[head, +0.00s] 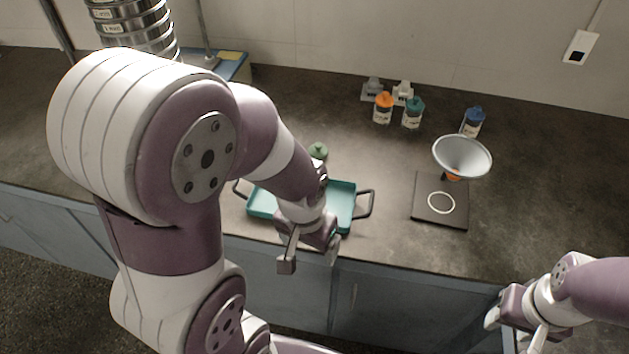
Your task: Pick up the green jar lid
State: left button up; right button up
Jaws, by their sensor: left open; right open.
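A small round green lid (318,150) lies on the counter just behind the teal tray, partly hidden by my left arm; whether anything is under it I cannot tell. My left gripper (310,256) is open and empty at the counter's front edge, in front of the teal tray and apart from the lid. My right gripper (515,333) is open and empty at the lower right, in front of the cabinets, far from the lid.
The teal tray (342,206) has dark handles, and my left arm covers its middle. Orange-topped (383,107), teal-topped (412,112) and blue-topped (472,122) jars stand behind. A funnel (462,156) stands near a dark square plate (427,210). A sieve stack (135,28) is at the back left.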

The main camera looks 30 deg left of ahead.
aim_at(317, 151)
jog(key=i+j+u, duration=0.25)
jog(key=j, duration=0.25)
jog(key=i+j+u, duration=0.2)
jog(key=j, duration=0.25)
jog(key=i, duration=0.1)
